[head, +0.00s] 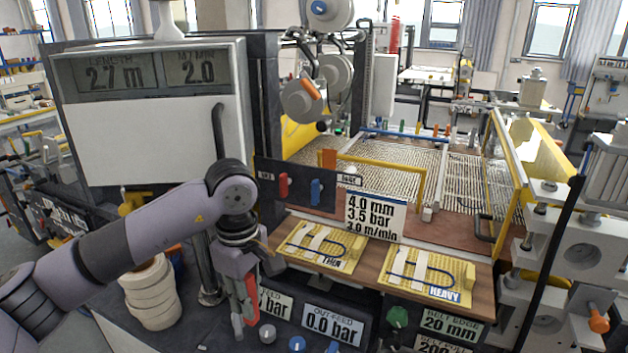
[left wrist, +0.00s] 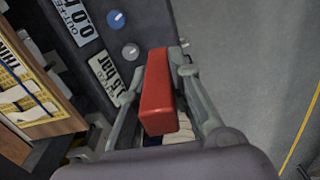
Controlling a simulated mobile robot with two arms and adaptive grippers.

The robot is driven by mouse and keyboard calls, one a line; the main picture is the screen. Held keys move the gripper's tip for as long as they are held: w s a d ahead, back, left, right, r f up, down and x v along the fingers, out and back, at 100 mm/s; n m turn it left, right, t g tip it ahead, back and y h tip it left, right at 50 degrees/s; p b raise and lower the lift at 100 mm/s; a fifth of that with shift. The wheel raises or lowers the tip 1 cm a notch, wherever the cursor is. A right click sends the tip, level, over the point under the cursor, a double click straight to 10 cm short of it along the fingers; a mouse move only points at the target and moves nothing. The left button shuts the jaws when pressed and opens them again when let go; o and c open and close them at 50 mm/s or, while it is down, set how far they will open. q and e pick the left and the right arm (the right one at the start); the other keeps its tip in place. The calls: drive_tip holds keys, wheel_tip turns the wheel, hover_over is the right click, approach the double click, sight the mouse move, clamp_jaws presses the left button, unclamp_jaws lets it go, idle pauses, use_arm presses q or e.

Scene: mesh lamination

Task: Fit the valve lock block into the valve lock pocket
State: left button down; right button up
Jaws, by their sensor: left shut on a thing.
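My left gripper (head: 244,312) hangs fingers down in front of the machine's lower front panel. It is shut on a red block (head: 251,286), which I take to be the valve lock block. In the left wrist view the red block (left wrist: 157,92) is a long bar between the two fingers (left wrist: 160,72), clear of the panel and above the floor. A dark valve panel (head: 318,200) with a red handle (head: 283,185) and a blue handle (head: 316,192) stands above and to the right of the gripper. I cannot make out the valve lock pocket. My right gripper is not in view.
A wooden shelf (head: 478,292) holds yellow THIN (head: 322,247) and HEAVY (head: 430,277) cards. Below it are knobs (head: 297,344) and pressure displays (head: 333,324). A stack of white rolls (head: 150,295) stands left of the gripper. Grey floor (left wrist: 250,50) is open beside the panel.

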use_arm(q)
drive_tip(key=s+a+f+m, duration=0.2)
drive_tip(key=s+f+m, duration=0.2)
drive_tip(key=s+m, duration=0.2)
drive_tip(key=s+a+f+m+b, duration=0.1)
drive_tip(key=s+a+f+m, duration=0.1)
drive_tip(key=s+f+m, duration=0.2)
drive_tip(key=s+m, duration=0.3)
drive_tip(key=shift+s+b, duration=0.2)
drive_tip(key=shift+b, duration=0.1)
drive_tip(key=shift+f, duration=0.15)
